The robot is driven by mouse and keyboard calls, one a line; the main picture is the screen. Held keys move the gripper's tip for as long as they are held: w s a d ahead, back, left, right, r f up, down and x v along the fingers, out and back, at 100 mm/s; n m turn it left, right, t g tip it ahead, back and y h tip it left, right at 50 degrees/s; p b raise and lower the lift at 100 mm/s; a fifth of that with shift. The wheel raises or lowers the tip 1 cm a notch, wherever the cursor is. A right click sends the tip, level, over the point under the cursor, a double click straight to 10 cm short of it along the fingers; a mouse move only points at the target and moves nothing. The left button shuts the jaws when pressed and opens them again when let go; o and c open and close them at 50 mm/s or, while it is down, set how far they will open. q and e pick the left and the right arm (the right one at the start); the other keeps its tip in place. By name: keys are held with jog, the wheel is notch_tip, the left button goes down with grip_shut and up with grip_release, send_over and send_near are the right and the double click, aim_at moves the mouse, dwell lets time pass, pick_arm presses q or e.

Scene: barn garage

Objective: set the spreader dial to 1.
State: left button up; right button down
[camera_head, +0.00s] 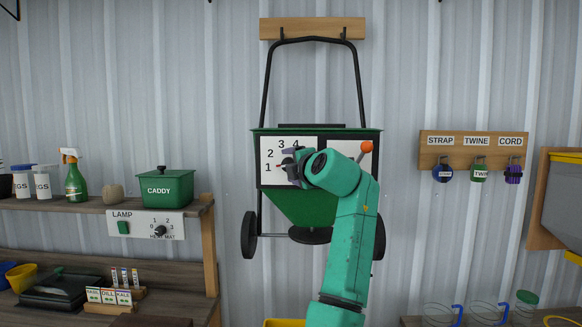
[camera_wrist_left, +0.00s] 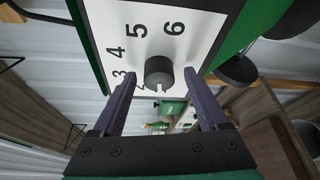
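The green spreader (camera_head: 305,208) hangs on the wall in the head view, with a white numbered dial plate (camera_head: 266,180) on its front. My left gripper (camera_head: 287,167) is in front of the plate, and its arm covers part of the spreader. In the left wrist view, the dark round dial knob (camera_wrist_left: 158,71) has a pale notch on its lower side. Numbers 2 to 6 show around it; 1 cannot be made out there. The left gripper's purple fingers (camera_wrist_left: 159,76) are open, one each side of the knob, with gaps. My right gripper is not in view.
An orange-tipped lever (camera_head: 366,147) sits right of the dial plate. A shelf (camera_head: 130,206) at left holds a green caddy (camera_head: 166,190), a spray bottle and tubs. A hook board (camera_head: 473,147) is at right. Bare wall lies between.

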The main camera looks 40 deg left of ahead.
pick_arm(q)
jog(key=b+v, duration=0.6)
jog(key=v, duration=0.8)
jog(key=shift+d, duration=0.25)
jog(key=shift+s, duration=0.1)
